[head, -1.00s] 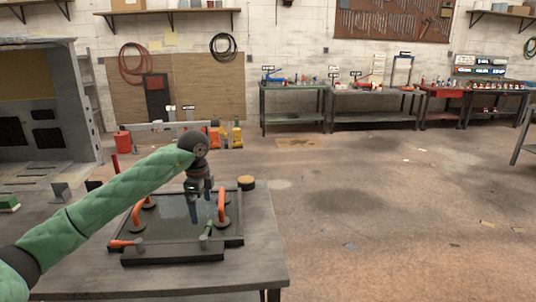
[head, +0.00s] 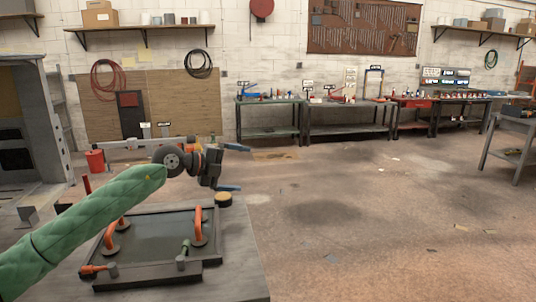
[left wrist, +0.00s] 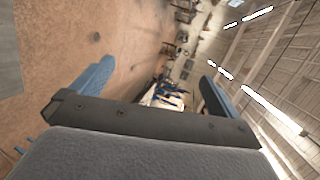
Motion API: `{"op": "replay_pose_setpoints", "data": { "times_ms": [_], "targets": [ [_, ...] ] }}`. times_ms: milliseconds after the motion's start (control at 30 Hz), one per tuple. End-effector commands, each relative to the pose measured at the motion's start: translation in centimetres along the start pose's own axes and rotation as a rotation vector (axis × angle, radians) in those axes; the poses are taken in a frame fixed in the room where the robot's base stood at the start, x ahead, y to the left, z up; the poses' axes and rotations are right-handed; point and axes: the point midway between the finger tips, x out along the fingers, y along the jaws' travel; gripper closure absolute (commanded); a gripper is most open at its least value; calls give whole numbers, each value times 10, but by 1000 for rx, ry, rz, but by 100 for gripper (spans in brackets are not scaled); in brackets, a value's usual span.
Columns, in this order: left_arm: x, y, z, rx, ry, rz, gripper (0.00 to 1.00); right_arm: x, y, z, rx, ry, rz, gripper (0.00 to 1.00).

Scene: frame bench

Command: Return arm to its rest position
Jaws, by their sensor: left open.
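My left arm, in a green sleeve, comes in from the left in the head view. Its gripper (head: 233,168) is raised above the bench and points to the right, with its blue fingers spread apart and nothing between them. In the left wrist view the two blue fingers (left wrist: 155,88) also stand wide apart, with floor, far benches and ceiling beyond. Below the arm, a dark frame (head: 211,247) lies on the bench around a glass pane (head: 150,238). Orange-handled suction cups (head: 199,228) stand on the pane. My right gripper is not in view.
Orange (head: 97,269) and green-handled (head: 184,250) clamps sit at the frame's near side. Open floor (head: 350,220) lies to the right. Workbenches (head: 270,118) stand along the back wall.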

Motion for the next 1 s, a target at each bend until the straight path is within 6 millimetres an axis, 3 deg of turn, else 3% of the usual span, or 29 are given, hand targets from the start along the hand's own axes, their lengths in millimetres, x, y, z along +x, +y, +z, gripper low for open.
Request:
{"op": "replay_pose_setpoints", "data": {
  "times_ms": [300,400,533,633,767,867,1000],
  "targets": [
    [-36,-132,-29,155,-78,-560,0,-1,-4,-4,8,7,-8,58],
    [-56,-168,-34,168,-144,-722,0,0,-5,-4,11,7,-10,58],
    [-83,-200,-37,138,-254,-905,0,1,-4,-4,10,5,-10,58],
    [-104,-211,-34,82,-358,-1017,0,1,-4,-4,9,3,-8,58],
    [-125,-208,-25,-31,-512,-1116,0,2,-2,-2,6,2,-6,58],
    [-136,-191,-16,-148,-639,-1148,0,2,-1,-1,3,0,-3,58],
    [-143,-146,-4,-348,-818,-1121,0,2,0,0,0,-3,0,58]
  ]
}}
